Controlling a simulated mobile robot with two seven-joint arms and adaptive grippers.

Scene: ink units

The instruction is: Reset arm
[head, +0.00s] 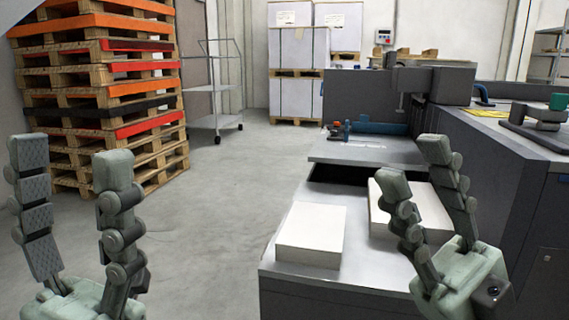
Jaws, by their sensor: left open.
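My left gripper (70,160) is at the lower left of the head view. Its two fingers point up and stand wide apart, with nothing between them. It is over the open floor, left of the machine and apart from it. My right gripper (412,167) is at the lower right, in front of the machine's light table. Its fingers also point up and stand apart, and I see nothing held. It partly hides a white paper stack (432,207) behind it on the table. Another white stack (311,236) lies to the left of it, fully visible and apart from both grippers.
The grey machine (515,170) fills the right side, with its light table (280,272) jutting forward. A tall pile of wooden pallets (100,60) stands at the left. A wheeled cart (215,122) and wrapped boxes (298,60) are behind. The grey floor (225,190) between is clear.

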